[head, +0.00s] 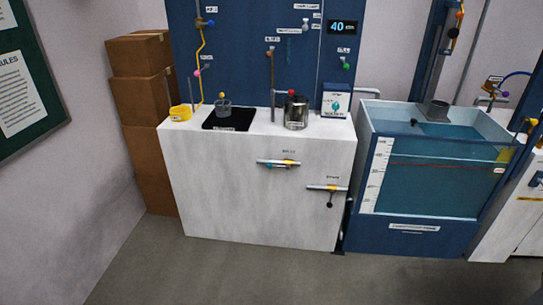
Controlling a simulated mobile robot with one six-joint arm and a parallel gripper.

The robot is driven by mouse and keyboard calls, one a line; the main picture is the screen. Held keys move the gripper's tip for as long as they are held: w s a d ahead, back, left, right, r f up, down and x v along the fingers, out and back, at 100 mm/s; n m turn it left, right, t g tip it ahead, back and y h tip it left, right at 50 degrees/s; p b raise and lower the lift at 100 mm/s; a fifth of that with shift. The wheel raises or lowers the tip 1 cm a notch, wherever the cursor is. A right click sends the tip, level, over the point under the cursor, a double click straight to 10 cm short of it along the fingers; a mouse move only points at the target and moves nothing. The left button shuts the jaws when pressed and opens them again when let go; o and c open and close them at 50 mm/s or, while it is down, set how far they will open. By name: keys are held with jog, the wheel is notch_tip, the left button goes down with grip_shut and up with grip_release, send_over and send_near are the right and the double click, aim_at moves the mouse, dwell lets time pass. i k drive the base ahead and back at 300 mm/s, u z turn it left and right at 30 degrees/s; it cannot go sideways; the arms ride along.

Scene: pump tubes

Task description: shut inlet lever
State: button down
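Two lever valves sit on the front of the white cabinet (220,190). Other small coloured valves, including a blue-knobbed one (211,23), are on the blue back panel. I cannot make out my gripper in this view.
The cabinet top holds a yellow cup (181,113), a grey cup on a black mat (213,125) and a metal pot (296,112). A blue-framed water tank (428,228) stands to the right. Brown boxes (142,97) stack at left. The floor in front is clear.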

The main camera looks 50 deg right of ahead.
aim_at(269, 165)
jog(key=z, duration=0.5)
jog(key=i, duration=1.1)
jog(key=z, duration=0.05)
